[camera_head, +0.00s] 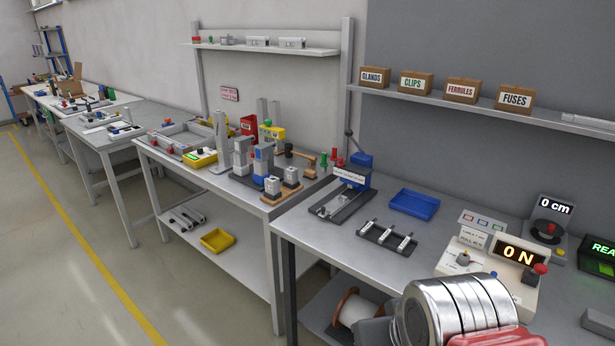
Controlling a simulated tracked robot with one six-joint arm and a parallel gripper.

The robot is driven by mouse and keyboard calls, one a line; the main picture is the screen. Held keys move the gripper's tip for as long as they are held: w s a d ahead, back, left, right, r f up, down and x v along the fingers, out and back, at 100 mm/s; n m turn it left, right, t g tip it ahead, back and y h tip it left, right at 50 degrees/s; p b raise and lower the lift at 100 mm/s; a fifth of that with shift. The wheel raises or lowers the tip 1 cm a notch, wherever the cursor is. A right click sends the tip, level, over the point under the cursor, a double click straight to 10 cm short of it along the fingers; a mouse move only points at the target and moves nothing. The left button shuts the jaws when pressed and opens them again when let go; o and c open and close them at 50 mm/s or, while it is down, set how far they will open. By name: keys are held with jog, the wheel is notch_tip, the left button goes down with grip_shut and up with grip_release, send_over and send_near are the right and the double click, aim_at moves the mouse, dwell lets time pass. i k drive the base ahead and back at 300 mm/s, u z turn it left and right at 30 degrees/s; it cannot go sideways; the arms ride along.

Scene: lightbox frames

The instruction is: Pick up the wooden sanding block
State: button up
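I cannot make out a wooden sanding block in this view. Brown wooden-looking pieces show on the middle bench: a flat base (283,196) under small grey blocks, and a brown piece with a rounded end (308,160) behind it. Neither is clearly a sanding block. A ribbed silver and red part of my arm fills the lower right and hides some of the near bench front. My gripper's fingers are not in view.
Labelled boxes (461,90) stand on the shelf above. Open floor (60,250) lies left.

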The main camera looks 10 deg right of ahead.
aim_at(309, 174)
jog(key=u, duration=0.55)
jog(key=k, duration=1.35)
jog(key=u, duration=0.75)
jog(key=i, duration=1.15)
jog(key=u, duration=0.2)
jog(key=i, duration=2.1)
jog(key=z, duration=0.2)
